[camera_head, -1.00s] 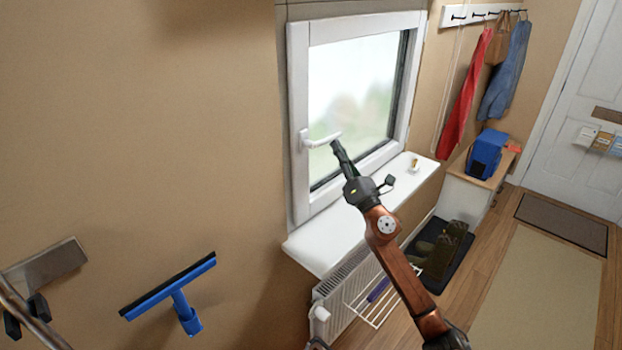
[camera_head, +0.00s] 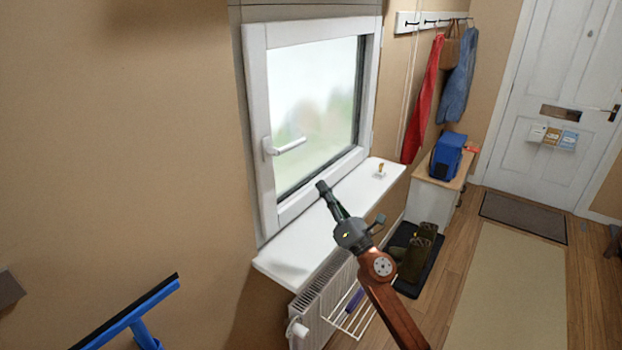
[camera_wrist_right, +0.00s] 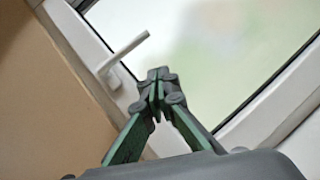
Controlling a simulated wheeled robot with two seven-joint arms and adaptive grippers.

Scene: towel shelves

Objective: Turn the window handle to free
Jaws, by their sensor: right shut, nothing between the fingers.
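The white window handle (camera_head: 286,147) sits on the left side of the window frame (camera_head: 257,100). Its lever points to the right and slightly up, roughly horizontal, in the head view. It also shows in the right wrist view (camera_wrist_right: 124,58), up and to the left of the fingers. My right gripper (camera_head: 322,186) is shut and empty. It is below and to the right of the handle, in front of the lower part of the window, apart from the handle. The fingertips meet in the right wrist view (camera_wrist_right: 155,76). My left gripper is out of view.
A white sill (camera_head: 290,250) runs below the window, with a small item (camera_head: 381,170) at its far end. A radiator (camera_head: 322,290) with a drying rack (camera_head: 352,312) is under it. A blue squeegee (camera_head: 140,315) is at lower left. Coats and a door are at right.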

